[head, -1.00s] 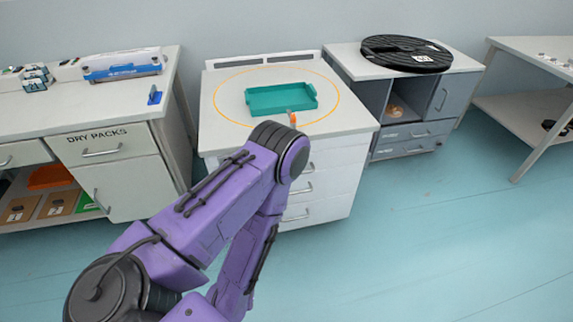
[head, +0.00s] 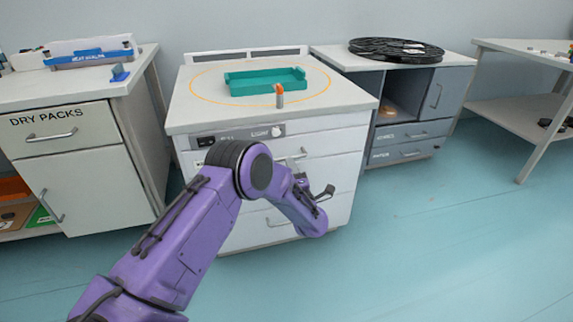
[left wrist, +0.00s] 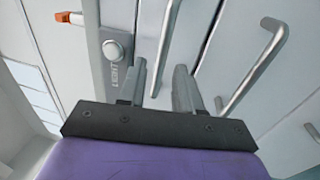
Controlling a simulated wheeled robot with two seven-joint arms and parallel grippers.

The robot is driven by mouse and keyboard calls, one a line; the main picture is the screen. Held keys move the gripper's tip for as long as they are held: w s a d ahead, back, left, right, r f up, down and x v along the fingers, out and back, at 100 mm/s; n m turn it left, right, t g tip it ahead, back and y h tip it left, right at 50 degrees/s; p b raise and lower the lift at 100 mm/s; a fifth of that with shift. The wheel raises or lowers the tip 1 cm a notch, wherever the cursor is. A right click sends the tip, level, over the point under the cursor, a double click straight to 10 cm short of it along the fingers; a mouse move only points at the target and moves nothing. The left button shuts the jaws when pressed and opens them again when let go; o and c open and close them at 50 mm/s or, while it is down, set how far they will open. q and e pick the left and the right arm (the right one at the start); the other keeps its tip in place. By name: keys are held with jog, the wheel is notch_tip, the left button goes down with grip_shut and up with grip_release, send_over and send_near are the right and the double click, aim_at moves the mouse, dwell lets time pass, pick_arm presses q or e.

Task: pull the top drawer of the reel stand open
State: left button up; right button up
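The reel stand, as I take it, is the white drawer cabinet (head: 345,93) in the middle of the head view. Its top drawer handle (head: 293,157) is a grey bar below the light panel, and the drawer looks shut. In the left wrist view this top handle (left wrist: 166,45) runs between the fingers of my left gripper (left wrist: 160,88). The fingers are apart, with gaps beside the bar; I see no clear contact. A second handle (left wrist: 262,62) lies to the right of the fingers there. In the head view my arm mostly hides the fingertips. My right gripper is out of view.
The dry packs counter (head: 60,92) stands left. A grey cabinet (head: 410,130) with a black reel (head: 396,48) stands right. The floor at right is clear.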

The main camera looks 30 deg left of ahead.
pick_arm(q)
jog(key=x, duration=0.5)
jog(key=shift+w+b, duration=0.1)
jog(key=shift+b, duration=0.25)
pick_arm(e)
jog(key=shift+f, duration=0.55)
